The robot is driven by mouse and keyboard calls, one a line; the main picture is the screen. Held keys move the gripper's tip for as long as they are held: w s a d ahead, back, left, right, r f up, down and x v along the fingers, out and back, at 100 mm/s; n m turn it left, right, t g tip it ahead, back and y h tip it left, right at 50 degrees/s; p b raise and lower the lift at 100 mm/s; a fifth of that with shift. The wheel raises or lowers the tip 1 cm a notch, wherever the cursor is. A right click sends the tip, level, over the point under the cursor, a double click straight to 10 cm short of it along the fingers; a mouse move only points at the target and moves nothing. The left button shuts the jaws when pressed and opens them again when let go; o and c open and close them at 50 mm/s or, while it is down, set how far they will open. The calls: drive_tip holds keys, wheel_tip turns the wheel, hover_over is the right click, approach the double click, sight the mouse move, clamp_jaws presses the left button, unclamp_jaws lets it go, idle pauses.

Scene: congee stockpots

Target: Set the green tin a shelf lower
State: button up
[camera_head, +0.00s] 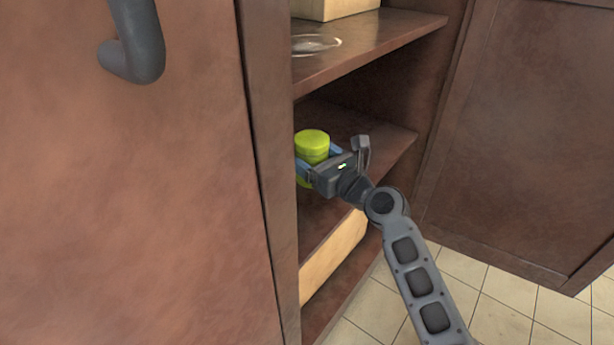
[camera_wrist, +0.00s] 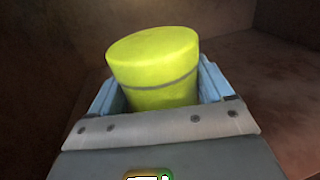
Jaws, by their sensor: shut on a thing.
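The green tin (camera_head: 312,143) is a yellow-green round tin with a lid line around it. It is at the middle shelf (camera_head: 372,130) of the open cabinet, close to the left side panel. My gripper (camera_head: 319,167) is shut on the tin, with a blue finger on each side of it. In the wrist view the tin (camera_wrist: 155,65) stands up between the blue fingers, slightly tilted in the picture. Its lower part is hidden by my gripper, so I cannot tell whether it touches the shelf.
The upper shelf (camera_head: 385,38) holds a pale box (camera_head: 335,8) and a clear glass-like round thing (camera_head: 315,44). A pale wooden box (camera_head: 335,258) fills part of the lower level. A closed-looking door with a dark handle (camera_head: 138,45) is at left; another door panel (camera_head: 530,130) is at right.

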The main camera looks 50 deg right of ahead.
drive_tip(key=shift+w+a+f, duration=0.25)
drive_tip(key=shift+w+f, duration=0.1)
drive_tip(key=shift+w, duration=0.15)
wheel_tip(320, 180, down, 4)
drive_tip(key=b, duration=0.3)
drive_tip(key=o, duration=1.2)
drive_tip(key=shift+f, duration=0.1)
drive_tip(key=shift+c, duration=0.2)
drive_tip(key=shift+s, duration=0.25)
drive_tip(key=s+a+p, duration=0.1)
drive_tip(key=s+a, duration=0.1)
drive_tip(key=s, duration=0.9)
drive_tip(key=shift+s, duration=0.2)
